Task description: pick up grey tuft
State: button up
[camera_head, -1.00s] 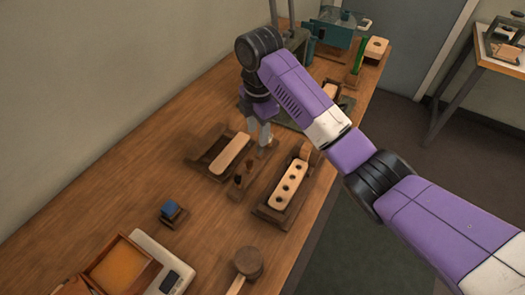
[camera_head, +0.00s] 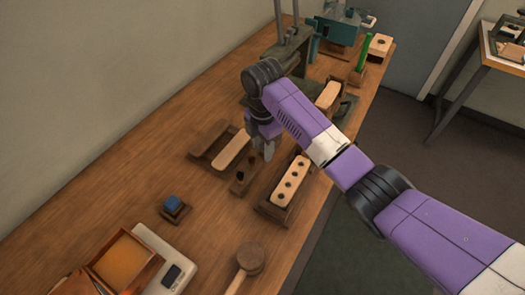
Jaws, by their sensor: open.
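My gripper (camera_head: 263,151) points down over the far end of a small dark wooden holder (camera_head: 241,186). Its fingers are apart. Small dark tufts (camera_head: 240,176) stand in the near part of this holder. I cannot make out a grey tuft; the far end of the holder is partly hidden by my gripper. I cannot tell whether the fingers touch anything.
A pale wooden block in a dark cradle (camera_head: 232,150) lies left of the holder. A drilled block (camera_head: 290,182) lies close on the right. A mallet (camera_head: 250,258), blue-topped block (camera_head: 173,204) and scale (camera_head: 172,280) are nearer. A press stand (camera_head: 290,55) stands behind.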

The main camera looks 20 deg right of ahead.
jog(key=shift+c, duration=0.4)
grip_shut()
jog(key=shift+r, duration=0.15)
